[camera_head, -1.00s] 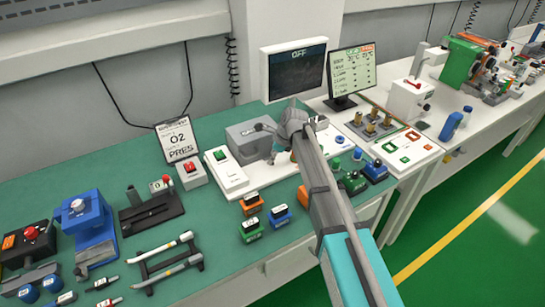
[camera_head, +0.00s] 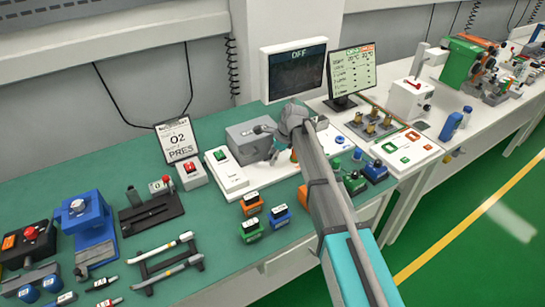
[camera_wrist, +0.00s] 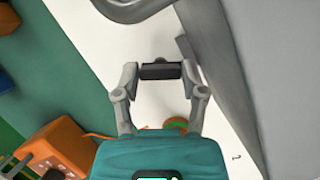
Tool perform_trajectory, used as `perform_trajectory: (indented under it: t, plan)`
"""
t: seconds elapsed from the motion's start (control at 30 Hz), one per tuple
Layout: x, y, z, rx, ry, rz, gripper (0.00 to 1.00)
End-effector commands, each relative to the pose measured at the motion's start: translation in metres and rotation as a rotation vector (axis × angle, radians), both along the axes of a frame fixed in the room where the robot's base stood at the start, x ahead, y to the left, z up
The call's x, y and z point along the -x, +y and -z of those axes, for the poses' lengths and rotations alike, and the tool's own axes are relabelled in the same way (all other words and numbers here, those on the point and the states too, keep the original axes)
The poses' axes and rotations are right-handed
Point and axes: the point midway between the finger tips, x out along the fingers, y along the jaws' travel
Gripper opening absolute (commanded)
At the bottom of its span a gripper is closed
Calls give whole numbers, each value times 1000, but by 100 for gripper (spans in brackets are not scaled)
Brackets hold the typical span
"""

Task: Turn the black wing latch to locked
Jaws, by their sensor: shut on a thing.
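In the wrist view the black wing latch (camera_wrist: 161,71) is a short dark bar lying crosswise between my fingertips, in front of a white surface. My gripper (camera_wrist: 160,74) is shut on it, with one grey finger at each end of the bar. The latch lies close to a large grey body at the right. In the head view my arm reaches over the bench to a grey box (camera_head: 246,137). My arm's end hides the latch and the fingertips there.
An orange block (camera_wrist: 55,140) stands at the lower left of the wrist view. In the head view, a white panel with a green switch (camera_head: 226,172) is left of my arm. Orange, green and blue blocks stand nearby. A wall screen (camera_head: 293,70) reads OFF.

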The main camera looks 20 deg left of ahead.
Motion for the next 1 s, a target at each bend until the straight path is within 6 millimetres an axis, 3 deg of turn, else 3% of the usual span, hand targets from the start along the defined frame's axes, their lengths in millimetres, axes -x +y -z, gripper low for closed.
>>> perform_trajectory:
  t: [0.5,1.0]
  plan:
    - [-2,1,0,1,0,-384,6]
    - [-1,1,0,1,-1,-466,7]
